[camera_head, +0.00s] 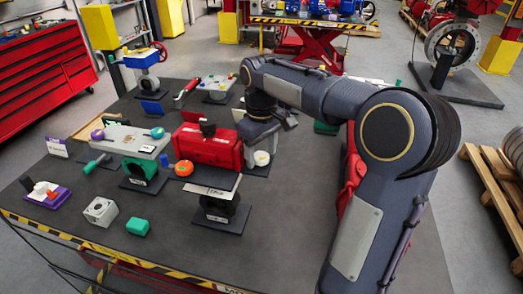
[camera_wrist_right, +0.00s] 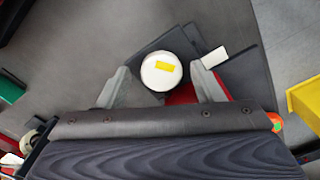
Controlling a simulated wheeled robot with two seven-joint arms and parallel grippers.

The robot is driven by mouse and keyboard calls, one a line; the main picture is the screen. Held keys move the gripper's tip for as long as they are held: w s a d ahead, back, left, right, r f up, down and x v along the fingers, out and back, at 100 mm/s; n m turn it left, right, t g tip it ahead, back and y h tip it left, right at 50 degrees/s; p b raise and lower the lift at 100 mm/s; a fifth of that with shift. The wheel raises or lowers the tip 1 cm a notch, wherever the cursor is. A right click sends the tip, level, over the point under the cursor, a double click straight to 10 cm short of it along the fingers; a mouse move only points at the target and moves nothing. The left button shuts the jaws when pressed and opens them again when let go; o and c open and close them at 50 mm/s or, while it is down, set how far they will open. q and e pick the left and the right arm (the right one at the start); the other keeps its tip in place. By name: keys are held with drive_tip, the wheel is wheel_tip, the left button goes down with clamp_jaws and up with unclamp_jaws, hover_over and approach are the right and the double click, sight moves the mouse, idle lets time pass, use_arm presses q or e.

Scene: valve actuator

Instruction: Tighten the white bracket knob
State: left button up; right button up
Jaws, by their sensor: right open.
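The white bracket knob (camera_wrist_right: 161,71) is a round disc with a yellow mark on top. In the right wrist view it lies between the two grey fingers of my right gripper (camera_wrist_right: 159,77), with small gaps visible at its sides. In the head view the white knob (camera_head: 262,158) shows at the right end of the red actuator body (camera_head: 203,149), below my right gripper (camera_head: 254,146). The gripper is open and pointed down. The arm hides part of the bracket. My left gripper is not in view.
The dark table (camera_head: 285,235) holds several parts: an orange knob (camera_head: 183,168), a white plate on a dark stand (camera_head: 211,192), a grey block (camera_head: 100,211) and a green block (camera_head: 137,227). A grey box with knobs (camera_head: 130,139) stands left. The table's front middle is clear.

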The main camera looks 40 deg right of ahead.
sight(261, 156)
drive_tip(key=shift+a, duration=0.1)
idle(0.5)
drive_tip(key=shift+f+n+b, duration=0.15)
drive_tip(key=shift+n+b, duration=0.3)
drive_tip(key=shift+n, duration=0.65)
drive_tip(key=n+b, duration=0.1)
drive_tip(key=n, duration=0.3)
drive_tip(key=shift+b, duration=0.35)
drive_tip(key=n+b, duration=0.1)
drive_tip(key=n, duration=0.2)
drive_tip(key=shift+r+n+b, duration=0.2)
drive_tip(key=shift+n+b, duration=0.15)
drive_tip(key=shift+n, duration=0.45)
wheel_tip(261, 156, up, 8)
drive_tip(key=shift+f+p, duration=0.1)
drive_tip(key=shift+p, duration=0.35)
drive_tip(key=s+a+f+m+t+y, duration=0.2)
drive_tip(key=s+a+f+m, duration=0.5)
drive_tip(key=s+f, duration=0.1)
drive_tip(key=s+a+f+m+t+y, duration=0.1)
drive_tip(key=s+a+f+m+t, duration=0.2)
drive_tip(key=s+a+f+m, duration=0.3)
drive_tip(key=shift+s+a+f+m+t+y, duration=0.35)
drive_tip(key=shift+s+f, duration=0.95)
drive_tip(key=shift+s, duration=1.45)
